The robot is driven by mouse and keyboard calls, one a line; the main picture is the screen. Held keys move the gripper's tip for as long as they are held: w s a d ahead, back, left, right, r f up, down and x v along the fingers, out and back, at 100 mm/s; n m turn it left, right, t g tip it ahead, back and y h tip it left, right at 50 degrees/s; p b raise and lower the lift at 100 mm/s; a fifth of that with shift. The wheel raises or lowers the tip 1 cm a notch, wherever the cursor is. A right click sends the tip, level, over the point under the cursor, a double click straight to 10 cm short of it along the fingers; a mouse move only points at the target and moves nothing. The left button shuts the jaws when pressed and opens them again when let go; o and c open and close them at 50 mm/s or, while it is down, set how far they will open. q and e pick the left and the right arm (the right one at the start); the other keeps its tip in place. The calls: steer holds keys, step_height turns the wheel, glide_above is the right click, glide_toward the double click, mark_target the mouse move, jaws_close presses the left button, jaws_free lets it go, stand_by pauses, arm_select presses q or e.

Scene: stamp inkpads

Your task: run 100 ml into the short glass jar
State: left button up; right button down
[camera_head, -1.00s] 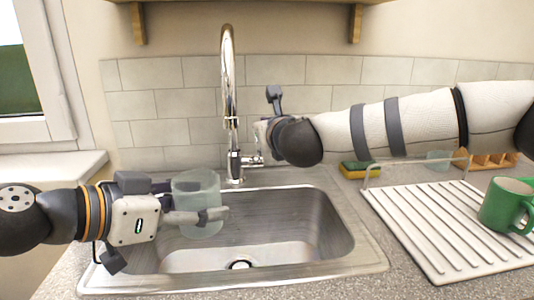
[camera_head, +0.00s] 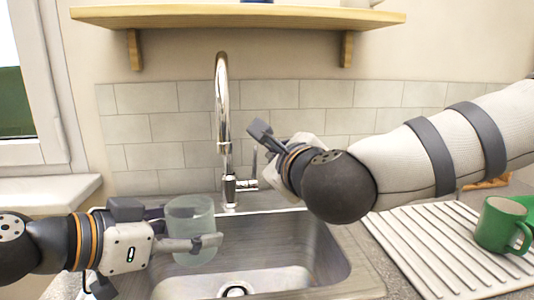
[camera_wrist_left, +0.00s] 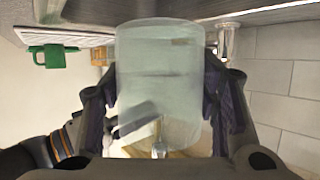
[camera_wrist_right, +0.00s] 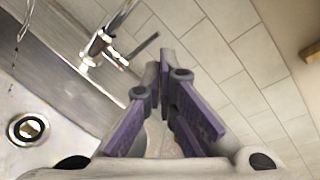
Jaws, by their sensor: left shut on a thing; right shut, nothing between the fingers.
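A clear, pale greenish short glass jar (camera_head: 190,228) is held upright over the left part of the sink by my left gripper (camera_head: 205,242), shut around its side. It fills the middle of the left wrist view (camera_wrist_left: 160,80); I cannot read any water level in it. The chrome faucet (camera_head: 222,120) stands behind the sink, just right of the jar. Its side lever (camera_wrist_right: 144,46) shows in the right wrist view, apart from the fingers. A thin streak below the spout there may be water. My right gripper (camera_head: 259,131) is shut and empty, right of the faucet.
The steel sink (camera_head: 285,240) has its drain (camera_head: 233,291) at the bottom front. A white ribbed draining board (camera_head: 420,255) with a green mug (camera_head: 497,224) is at the right. A wooden shelf (camera_head: 240,18) hangs above the tiled wall.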

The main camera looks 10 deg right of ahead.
step_height(320, 180, down, 7)
steer(key=s+d+m+t+y, duration=0.1)
steer(key=s+m+t+y, duration=0.15)
steer(key=m, duration=2.35)
steer(key=x, duration=1.4)
steer(key=shift+w+d+r, duration=0.25)
steer(key=shift+d+r, duration=0.1)
steer(key=shift+r, duration=0.05)
steer(key=shift+w+t+h, duration=0.1)
steer(key=shift+t+h, duration=0.15)
